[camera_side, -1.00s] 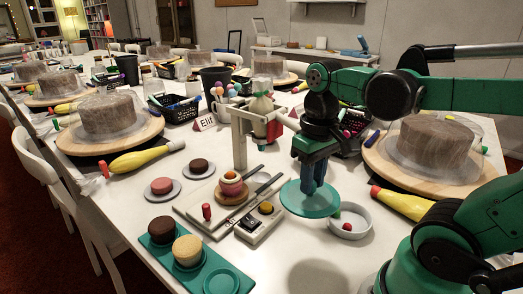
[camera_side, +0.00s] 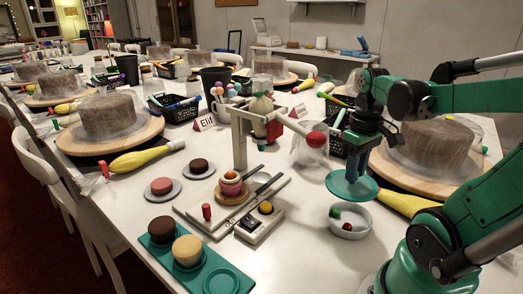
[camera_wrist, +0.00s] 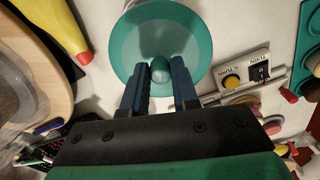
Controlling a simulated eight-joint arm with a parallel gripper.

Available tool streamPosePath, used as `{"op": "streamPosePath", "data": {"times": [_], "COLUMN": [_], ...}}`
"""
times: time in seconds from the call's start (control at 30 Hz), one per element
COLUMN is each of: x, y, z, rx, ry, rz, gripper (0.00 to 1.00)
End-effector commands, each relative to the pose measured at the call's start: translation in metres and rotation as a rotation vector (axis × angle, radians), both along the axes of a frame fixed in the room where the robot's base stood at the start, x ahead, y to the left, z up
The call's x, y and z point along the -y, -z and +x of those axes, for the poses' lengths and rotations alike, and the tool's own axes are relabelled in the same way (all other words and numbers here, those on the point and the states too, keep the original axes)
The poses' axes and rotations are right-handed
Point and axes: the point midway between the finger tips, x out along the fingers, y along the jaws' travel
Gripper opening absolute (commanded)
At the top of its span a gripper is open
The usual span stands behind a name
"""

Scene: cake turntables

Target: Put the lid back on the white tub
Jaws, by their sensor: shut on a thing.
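My gripper (camera_side: 358,170) is shut on the knob of a round teal lid (camera_side: 348,188) and holds it about level. In the wrist view the lid (camera_wrist: 160,30) spreads beyond the fingertips, with its knob between the two blue fingers of my gripper (camera_wrist: 160,75). The white tub (camera_side: 350,235) stands open on the table just below and in front of the lid in the side view. A red ball and a green ball show inside it. The lid is apart from the tub. In the wrist view the lid hides most of what lies beneath it.
A switch box with a yellow button (camera_side: 258,222) and a small press stand (camera_side: 240,140) are left of the tub. A yellow piping bag (camera_side: 405,203) and a covered cake on a wooden turntable (camera_side: 430,145) are to the right. A teal tray (camera_side: 222,280) lies front left.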

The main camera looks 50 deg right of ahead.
Motion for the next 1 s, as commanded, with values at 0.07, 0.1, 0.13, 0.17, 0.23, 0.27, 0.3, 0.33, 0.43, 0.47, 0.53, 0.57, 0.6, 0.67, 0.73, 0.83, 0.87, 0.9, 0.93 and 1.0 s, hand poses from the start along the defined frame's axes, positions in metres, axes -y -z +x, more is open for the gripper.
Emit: {"op": "streamPosePath", "data": {"times": [0.07,0.1,0.13,0.17,0.23,0.27,0.3,0.33,0.43,0.47,0.53,0.57,0.6,0.67,0.73,0.83,0.87,0.9,0.93,1.0], "x": [0.006,0.007,0.008,0.008,0.008,0.008,0.008,0.008,0.008,0.008,0.008,0.008,0.008,0.008,0.008,0.008,0.008,0.008,0.008,0.007], "y": [0.007,0.009,0.011,0.012,0.017,0.019,0.022,0.025,0.035,0.039,0.046,0.049,0.053,0.058,0.064,0.069,0.070,0.071,0.072,0.073], "z": [-0.007,-0.009,-0.009,-0.010,-0.010,-0.010,-0.010,-0.010,-0.010,-0.009,-0.009,-0.010,-0.010,-0.009,-0.009,-0.009,-0.010,-0.010,-0.009,-0.010], "rx": [0.000,0.000,0.000,0.000,0.000,0.000,0.000,0.000,0.000,0.000,0.000,0.000,0.000,0.000,0.000,0.000,0.000,0.000,0.000,0.000], "ry": [0.007,0.005,0.005,0.004,0.003,0.003,0.003,0.003,0.003,0.003,0.003,0.003,0.004,0.003,0.003,0.003,0.003,0.003,0.003,0.003], "rz": [0.000,0.000,0.000,0.000,-0.001,-0.001,-0.001,-0.001,-0.002,-0.003,-0.003,-0.003,-0.003,-0.003,-0.002,-0.001,-0.001,0.000,0.000,0.000], "gripper": [0.00,0.00,0.00,0.00,0.00,0.00,0.00,0.00,0.00,0.00,0.00,0.00,0.00,0.00,0.00,0.00,0.00,0.00,0.00,0.00]}}
